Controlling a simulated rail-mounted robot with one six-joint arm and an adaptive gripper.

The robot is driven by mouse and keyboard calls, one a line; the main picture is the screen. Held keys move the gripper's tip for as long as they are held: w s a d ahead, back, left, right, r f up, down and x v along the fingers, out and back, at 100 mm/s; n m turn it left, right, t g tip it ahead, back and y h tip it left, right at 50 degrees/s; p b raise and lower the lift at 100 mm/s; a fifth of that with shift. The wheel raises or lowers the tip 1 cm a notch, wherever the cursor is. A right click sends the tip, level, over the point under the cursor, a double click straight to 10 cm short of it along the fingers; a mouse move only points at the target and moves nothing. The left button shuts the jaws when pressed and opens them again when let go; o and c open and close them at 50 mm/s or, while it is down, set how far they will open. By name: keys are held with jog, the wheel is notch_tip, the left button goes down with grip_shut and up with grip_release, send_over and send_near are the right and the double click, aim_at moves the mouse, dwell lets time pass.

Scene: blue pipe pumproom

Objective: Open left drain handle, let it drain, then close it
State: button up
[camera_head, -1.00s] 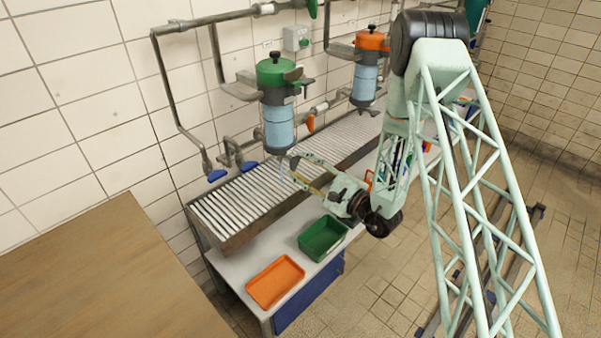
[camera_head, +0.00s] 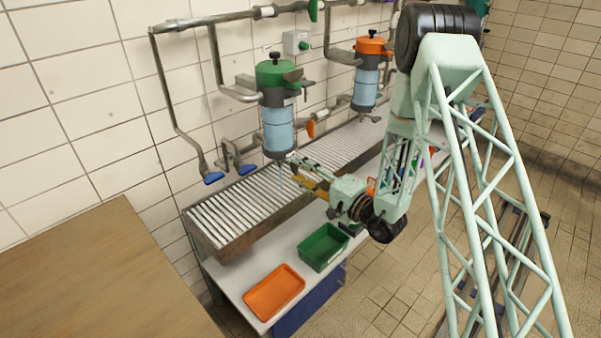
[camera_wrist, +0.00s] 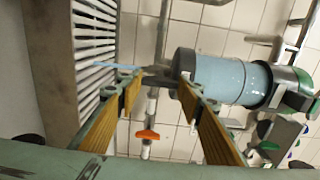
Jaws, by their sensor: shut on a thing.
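The left filter (camera_head: 278,125) has a green lid and a pale blue clear body, and hangs over the slatted drain trough (camera_head: 235,207). In the wrist view the filter (camera_wrist: 225,80) lies sideways with its dark bottom cap toward my fingers. My gripper (camera_wrist: 160,84) is at the drain outlet below this cap, its yellow-lined fingers on either side of the small dark drain handle (camera_wrist: 160,81). It is shut on the handle, most of which the fingers hide. A thin pale blue stream (camera_wrist: 106,65) runs from the outlet toward the slats. My gripper also shows in the head view (camera_head: 292,168).
A second filter with an orange lid (camera_head: 367,85) hangs to the right. A green bin (camera_head: 323,247) and an orange tray (camera_head: 274,292) stand on the white bench in front. Blue-handled pipe valves (camera_head: 213,178) are left of the filter. An orange pipe handle (camera_wrist: 147,134) is close by.

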jog(key=shift+o, duration=0.2)
dwell(0.3)
jog(key=o, duration=0.8)
jog(key=shift+o, duration=0.2)
jog(key=shift+s+d, duration=0.1)
jog(key=shift+d, duration=0.05)
jog(key=v, duration=1.1)
jog(key=shift+s+d, duration=0.25)
